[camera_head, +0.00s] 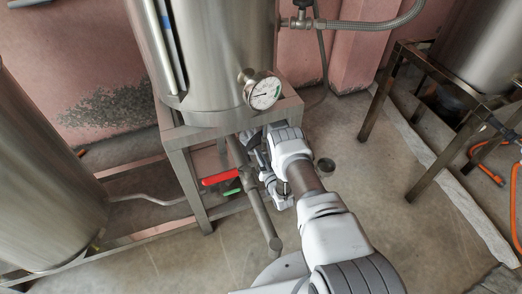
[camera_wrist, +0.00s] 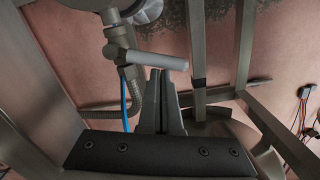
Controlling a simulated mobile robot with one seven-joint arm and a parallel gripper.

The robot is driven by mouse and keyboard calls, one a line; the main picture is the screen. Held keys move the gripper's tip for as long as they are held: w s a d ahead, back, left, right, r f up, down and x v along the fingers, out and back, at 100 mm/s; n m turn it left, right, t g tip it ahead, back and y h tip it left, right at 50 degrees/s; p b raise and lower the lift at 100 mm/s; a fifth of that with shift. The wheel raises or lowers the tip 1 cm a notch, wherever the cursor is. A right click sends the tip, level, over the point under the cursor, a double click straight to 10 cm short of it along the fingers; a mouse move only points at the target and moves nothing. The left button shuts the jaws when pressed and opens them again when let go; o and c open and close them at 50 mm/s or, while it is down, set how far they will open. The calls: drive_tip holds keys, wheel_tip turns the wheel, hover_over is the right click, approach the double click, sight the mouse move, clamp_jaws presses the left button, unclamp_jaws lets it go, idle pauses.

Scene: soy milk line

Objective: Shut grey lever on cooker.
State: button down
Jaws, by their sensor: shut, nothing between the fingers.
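The cooker (camera_head: 205,60) is the upright steel tank on a square-legged stand in the head view, with a dial gauge on its front. The grey lever (camera_wrist: 155,58) shows in the wrist view as a pale grey bar. It reaches right, slightly downward, from a metal valve (camera_wrist: 115,38). My gripper (camera_wrist: 161,75) is shut and empty, its fingertips just below the lever in the picture, near its middle. I cannot tell whether they touch it. In the head view my arm reaches under the cooker, and the lever cannot be made out there.
A red handle (camera_head: 220,177) and a green handle (camera_head: 232,192) sit beside a sloping pipe (camera_head: 260,215) under the cooker. Stand legs (camera_head: 187,185) crowd the arm's left. Another tank (camera_head: 40,180) stands at left. The floor right of my arm is mostly clear.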

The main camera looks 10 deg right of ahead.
drive_tip(key=shift+s+a+f+n+b, duration=0.1)
drive_tip(key=shift+a+f+n+b, duration=0.15)
drive_tip(key=shift+f+n, duration=0.25)
drive_tip(key=shift+s+a+f+n+b, duration=0.1)
drive_tip(key=shift+f+n+b, duration=0.1)
drive_tip(key=shift+f+n, duration=0.25)
drive_tip(key=shift+a, duration=0.1)
drive_tip(key=shift+s, duration=0.15)
idle(0.3)
